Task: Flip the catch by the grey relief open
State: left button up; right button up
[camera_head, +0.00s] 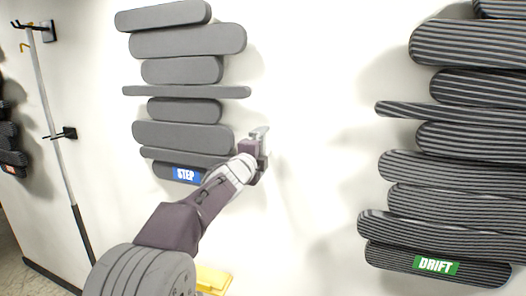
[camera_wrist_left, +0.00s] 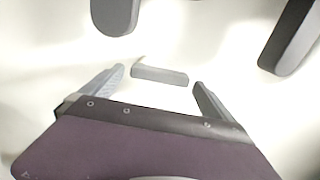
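The grey relief (camera_head: 190,40) is a stack of rounded smooth grey slabs on the white wall, with a blue STEP label (camera_head: 186,175) at its bottom. My left gripper (camera_head: 262,148) is at the wall just right of the lower slabs. In the left wrist view the left gripper (camera_wrist_left: 158,90) is open, its two fingers spread apart. A small grey bar, seemingly the catch (camera_wrist_left: 160,75), lies across the wall between and just beyond the fingertips; I cannot tell whether it is touched. In the head view my gripper largely hides that spot. My right gripper is not in view.
A striped dark relief (camera_head: 455,170) with a green DRIFT label (camera_head: 436,265) is on the right. A pole (camera_head: 55,130) hangs in wall brackets at the left. A yellow object (camera_head: 213,279) is below my arm. Bare wall separates the two reliefs.

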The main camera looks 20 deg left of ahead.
pick_arm(q)
jog(key=shift+w, duration=0.1)
jog(key=s+b, duration=0.1)
jog(key=s, duration=0.8)
jog(key=shift+a, duration=0.2)
jog(key=shift+f, duration=0.1)
